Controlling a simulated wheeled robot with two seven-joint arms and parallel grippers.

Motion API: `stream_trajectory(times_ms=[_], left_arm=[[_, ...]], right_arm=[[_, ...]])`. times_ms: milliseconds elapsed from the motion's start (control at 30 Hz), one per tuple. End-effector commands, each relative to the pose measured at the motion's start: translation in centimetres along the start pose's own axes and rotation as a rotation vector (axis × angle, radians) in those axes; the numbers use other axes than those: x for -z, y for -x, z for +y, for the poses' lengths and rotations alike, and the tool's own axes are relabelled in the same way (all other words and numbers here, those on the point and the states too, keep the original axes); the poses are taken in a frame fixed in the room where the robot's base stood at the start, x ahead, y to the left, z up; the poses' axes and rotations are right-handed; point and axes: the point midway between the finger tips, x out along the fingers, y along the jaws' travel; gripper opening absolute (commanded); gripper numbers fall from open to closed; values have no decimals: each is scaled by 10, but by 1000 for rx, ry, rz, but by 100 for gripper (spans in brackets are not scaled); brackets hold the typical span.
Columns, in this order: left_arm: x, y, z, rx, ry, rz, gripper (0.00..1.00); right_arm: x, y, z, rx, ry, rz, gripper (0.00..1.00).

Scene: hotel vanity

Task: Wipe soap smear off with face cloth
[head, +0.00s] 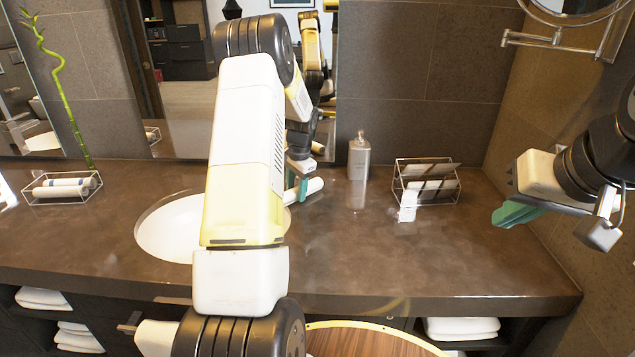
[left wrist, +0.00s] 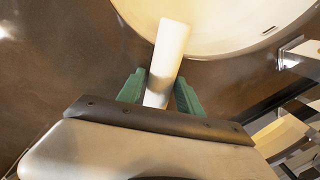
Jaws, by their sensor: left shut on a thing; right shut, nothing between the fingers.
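A white rolled cloth (head: 313,187) is held by my left gripper (head: 298,186) above the counter, near the right rim of the sink. In the left wrist view the roll (left wrist: 170,50) sticks out between the green fingers (left wrist: 160,92), over the basin edge. My right gripper (head: 508,214) is shut and empty, above the counter's right side.
The white sink (head: 165,232) is partly hidden by my left arm. A metal soap dispenser (head: 359,158) stands at the back. The wire rack (head: 433,190) stands right of it. Another wire rack (head: 62,188) with rolls is at the left. The front right counter (head: 440,260) is clear.

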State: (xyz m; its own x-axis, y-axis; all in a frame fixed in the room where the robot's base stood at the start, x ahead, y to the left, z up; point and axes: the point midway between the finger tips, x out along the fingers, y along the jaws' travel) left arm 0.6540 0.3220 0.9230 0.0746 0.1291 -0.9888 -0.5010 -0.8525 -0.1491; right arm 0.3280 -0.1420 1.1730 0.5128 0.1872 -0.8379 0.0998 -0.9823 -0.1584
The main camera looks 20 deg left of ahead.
Motion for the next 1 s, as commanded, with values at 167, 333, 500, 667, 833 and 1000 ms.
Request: stream_trajectory(times_ms=[167, 333, 500, 667, 833, 1000], left_arm=[[1, 1, 0, 1, 0, 1, 10], [1, 14, -2, 2, 0, 3, 10], [1, 31, -4, 1, -1, 3, 10], [1, 48, -7, 2, 0, 3, 10], [1, 63, -9, 1, 0, 2, 10], [1, 70, -10, 1, -1, 2, 10]], right_arm=[[0, 0, 0, 0, 0, 0, 0], [0, 0, 0, 0, 0, 0, 0], [0, 0, 0, 0, 0, 0, 0], [0, 0, 0, 0, 0, 0, 0], [0, 0, 0, 0, 0, 0, 0], [0, 0, 0, 0, 0, 0, 0]])
